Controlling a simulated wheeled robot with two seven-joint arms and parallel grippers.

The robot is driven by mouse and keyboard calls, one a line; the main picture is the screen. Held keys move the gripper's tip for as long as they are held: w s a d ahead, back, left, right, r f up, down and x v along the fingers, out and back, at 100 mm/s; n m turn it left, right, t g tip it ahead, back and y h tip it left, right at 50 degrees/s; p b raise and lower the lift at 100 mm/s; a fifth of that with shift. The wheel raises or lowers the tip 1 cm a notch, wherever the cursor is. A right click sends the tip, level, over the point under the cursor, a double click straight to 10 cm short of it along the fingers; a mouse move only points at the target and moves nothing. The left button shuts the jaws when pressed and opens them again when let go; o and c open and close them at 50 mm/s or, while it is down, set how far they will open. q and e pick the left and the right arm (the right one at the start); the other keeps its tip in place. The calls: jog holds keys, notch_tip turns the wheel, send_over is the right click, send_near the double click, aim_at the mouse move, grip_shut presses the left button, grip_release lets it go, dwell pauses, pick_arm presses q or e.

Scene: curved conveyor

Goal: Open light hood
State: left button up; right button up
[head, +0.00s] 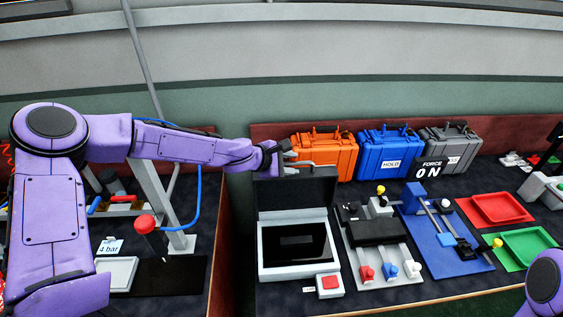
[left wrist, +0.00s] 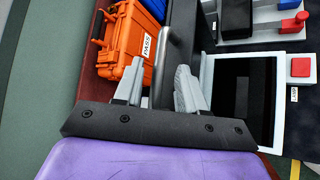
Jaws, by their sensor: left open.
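The light hood's box (head: 265,262) is a light grey case with a dark panel, on the dark table in front of me. Its black lid (head: 290,195) stands raised at the back edge of the case. The case also shows at the right of the left wrist view (left wrist: 286,110). My left gripper (head: 297,164) is at the top of the lid, fingers apart. In the left wrist view, a dark grey handle bar (left wrist: 168,50) runs between the open fingers (left wrist: 160,85); I cannot tell whether they touch it. My right gripper is out of view.
Orange (head: 328,151), blue (head: 383,158) and grey cases (head: 448,152) stand behind, the orange one close to my left gripper. A red button box (head: 330,284) sits at the hood's front right. A lever panel (head: 380,236) is right of it. Red (head: 495,208) and green trays (head: 526,246) lie further right.

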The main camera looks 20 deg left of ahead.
pick_arm(q)
jog(key=v, duration=0.9)
jog(key=shift+s, duration=0.2)
